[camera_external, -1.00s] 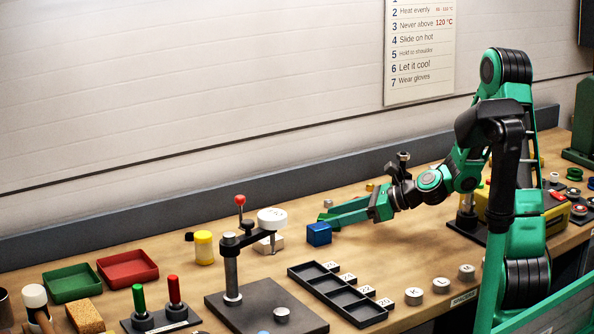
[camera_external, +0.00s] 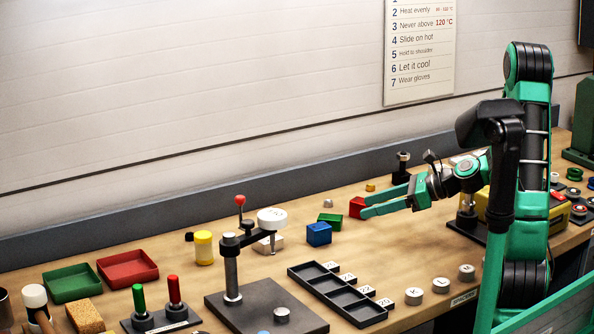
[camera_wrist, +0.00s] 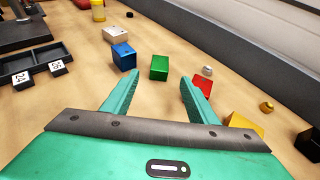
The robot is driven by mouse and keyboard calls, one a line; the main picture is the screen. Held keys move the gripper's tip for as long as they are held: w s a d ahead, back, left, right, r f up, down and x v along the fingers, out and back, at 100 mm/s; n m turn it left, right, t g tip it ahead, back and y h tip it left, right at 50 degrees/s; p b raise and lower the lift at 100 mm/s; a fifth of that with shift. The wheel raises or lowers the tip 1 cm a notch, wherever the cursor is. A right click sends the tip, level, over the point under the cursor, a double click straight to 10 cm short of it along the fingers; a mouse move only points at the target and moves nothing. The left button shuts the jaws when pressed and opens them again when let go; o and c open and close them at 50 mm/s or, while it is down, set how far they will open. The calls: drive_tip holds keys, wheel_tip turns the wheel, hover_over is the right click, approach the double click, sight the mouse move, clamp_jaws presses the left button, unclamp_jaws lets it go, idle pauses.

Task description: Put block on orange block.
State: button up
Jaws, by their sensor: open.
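My gripper (camera_external: 367,206) is open with nothing between its fingers; in the wrist view (camera_wrist: 158,78) they point at a green block (camera_wrist: 159,67), which stands ahead of the tips. The green block also shows in the external view (camera_external: 330,220). A blue block (camera_external: 319,234) stands beside it, at its left in the wrist view (camera_wrist: 123,56). A red block (camera_external: 357,207) is by the fingertips, partly hidden behind the right finger in the wrist view (camera_wrist: 206,82). A yellow-orange block (camera_wrist: 243,123) lies right of that finger; I cannot make it out in the external view.
A pale block (camera_wrist: 115,34) lies beyond the blue one, near the clamp stand (camera_external: 232,270). A black compartment tray (camera_external: 338,293) is at the front. Bare wood surrounds the blocks.

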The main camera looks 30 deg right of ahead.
drive_tip(key=shift+w+a+f+n+g, duration=0.2)
drive_tip(key=shift+a+n+g, duration=0.1)
drive_tip(key=shift+a+g, duration=0.15)
drive_tip(key=w+a+g+h, duration=0.1)
drive_tip(key=g, duration=0.1)
drive_tip(key=a+n+g+h, duration=0.1)
drive_tip(key=g, duration=0.1)
drive_tip(key=shift+w+a, duration=0.1)
drive_tip(key=shift+w, duration=0.3)
wheel_tip(320, 180, up, 7)
drive_tip(key=w+a+m+g+h, duration=0.1)
drive_tip(key=w+m+g+h, duration=0.1)
drive_tip(key=h, duration=0.2)
hover_over(331, 217)
drive_tip(key=s+d, duration=0.2)
drive_tip(key=shift+t, duration=0.25)
wheel_tip(331, 217, down, 5)
drive_tip(key=shift+f, duration=0.2)
drive_tip(key=shift+x, duration=2.6)
drive_tip(key=shift+w+r, duration=0.1)
drive_tip(key=shift+w, duration=0.1)
clamp_jaws()
